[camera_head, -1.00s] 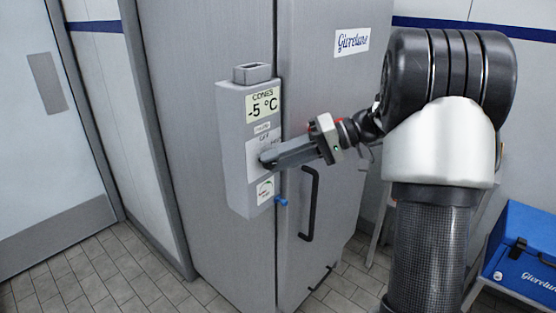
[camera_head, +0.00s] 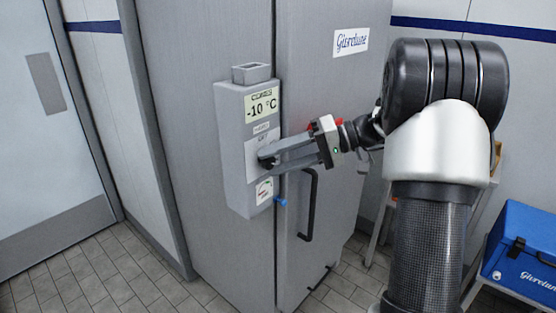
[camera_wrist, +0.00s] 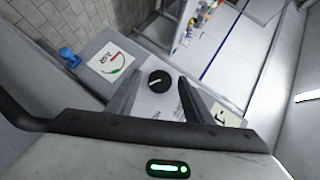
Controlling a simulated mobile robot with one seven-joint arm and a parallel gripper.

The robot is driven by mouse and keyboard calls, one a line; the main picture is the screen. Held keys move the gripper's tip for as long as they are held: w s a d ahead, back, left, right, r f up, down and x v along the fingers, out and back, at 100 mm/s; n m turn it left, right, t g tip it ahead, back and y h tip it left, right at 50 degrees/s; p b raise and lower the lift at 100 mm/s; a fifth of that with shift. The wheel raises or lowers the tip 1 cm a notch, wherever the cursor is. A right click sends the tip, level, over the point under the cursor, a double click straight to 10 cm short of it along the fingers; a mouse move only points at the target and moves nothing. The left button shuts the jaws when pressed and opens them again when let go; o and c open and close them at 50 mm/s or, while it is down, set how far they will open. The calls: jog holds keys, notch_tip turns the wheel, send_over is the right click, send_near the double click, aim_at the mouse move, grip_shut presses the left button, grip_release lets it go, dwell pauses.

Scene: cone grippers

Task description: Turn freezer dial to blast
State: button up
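The control box (camera_head: 231,150) is a grey unit on the front of the tall freezer (camera_head: 208,75). Its display (camera_head: 261,104) reads -10 °C. The dial (camera_wrist: 159,80) is a round black knob with a pale pointer line, seen in the wrist view on a pale label plate. Its printed positions are mostly hidden or too small to read. My gripper (camera_head: 265,159) is at the plate with its fingers apart. In the wrist view the knob shows between the fingertips, with a visible gap beside it.
A gauge sticker (camera_head: 264,191) and a blue knob (camera_head: 281,201) are below the plate. The black door handle (camera_head: 312,205) stands out just below and right of my gripper. A blue cooler box (camera_head: 525,250) is at the right. The floor at the left is clear.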

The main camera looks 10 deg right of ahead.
jog(key=p+v, duration=0.1)
jog(key=v, duration=1.6)
jog(key=shift+d, duration=0.2)
jog(key=shift+r, duration=0.1)
